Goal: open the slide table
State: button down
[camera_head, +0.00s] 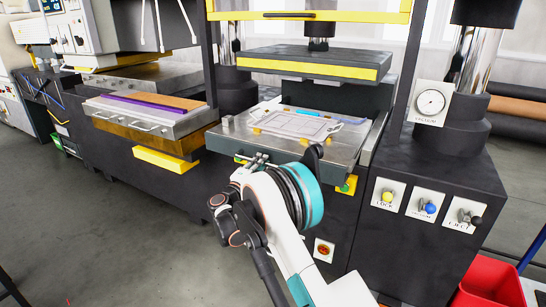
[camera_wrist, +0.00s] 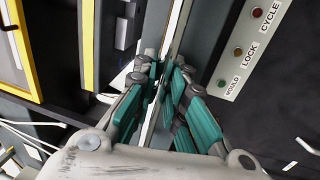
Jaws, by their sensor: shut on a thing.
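The slide table (camera_head: 232,139) is a grey metal slab at the front of the right-hand press, with a flat, outlined plate (camera_head: 295,124) on top. My gripper (camera_head: 257,160) is at the front edge of the slide table, on its handle, which is largely hidden by the gripper and my arm. In the wrist view my gripper (camera_wrist: 167,72) has its teal fingers closed around a thin pale bar (camera_wrist: 176,28), the handle, running up the picture between them.
Above the slide table hangs a yellow-edged press plate (camera_head: 312,66). Labelled LOCK and EJECT controls are on the right cabinet (camera_head: 427,208). A red bin (camera_head: 492,283) stands at the lower right. Another press table (camera_head: 150,117) is at the left. The grey floor (camera_head: 120,240) at front left is clear.

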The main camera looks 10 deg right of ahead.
jog(key=r+v, duration=0.2)
jog(key=v, duration=0.9)
jog(key=shift+s, duration=0.15)
jog(key=shift+a, duration=0.1)
jog(key=c, duration=1.6)
grip_release()
jog(key=shift+a, duration=0.1)
jog(key=v, duration=1.2)
